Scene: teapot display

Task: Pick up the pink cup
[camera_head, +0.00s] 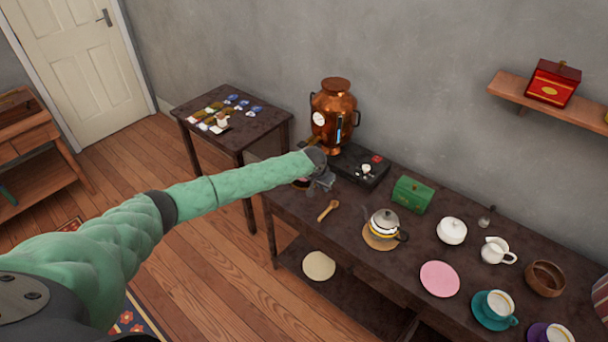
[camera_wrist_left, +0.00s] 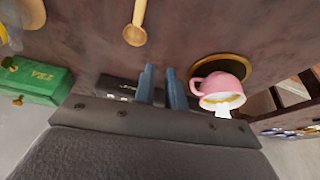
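The pink cup (camera_wrist_left: 224,84) shows in the left wrist view, right of my fingers, overlapping a dark round piece with a gold rim (camera_wrist_left: 205,60). Its handle points left, toward the fingers. In the head view the cup is mostly hidden by my left arm; only a sliver of pink shows beside the wrist. My left gripper (camera_head: 325,182) is over the left end of the long table (camera_head: 340,232). In the left wrist view its two fingers (camera_wrist_left: 162,86) stand apart with nothing between them. My right gripper is not in view.
A copper urn (camera_head: 335,115) and a black device (camera_head: 358,166) stand just behind the gripper. A wooden spoon (camera_head: 327,210), a green tea box (camera_head: 411,195), a teapot (camera_head: 383,222) and a pink saucer (camera_head: 440,279) lie to the right. A smaller table (camera_head: 262,128) stands behind left.

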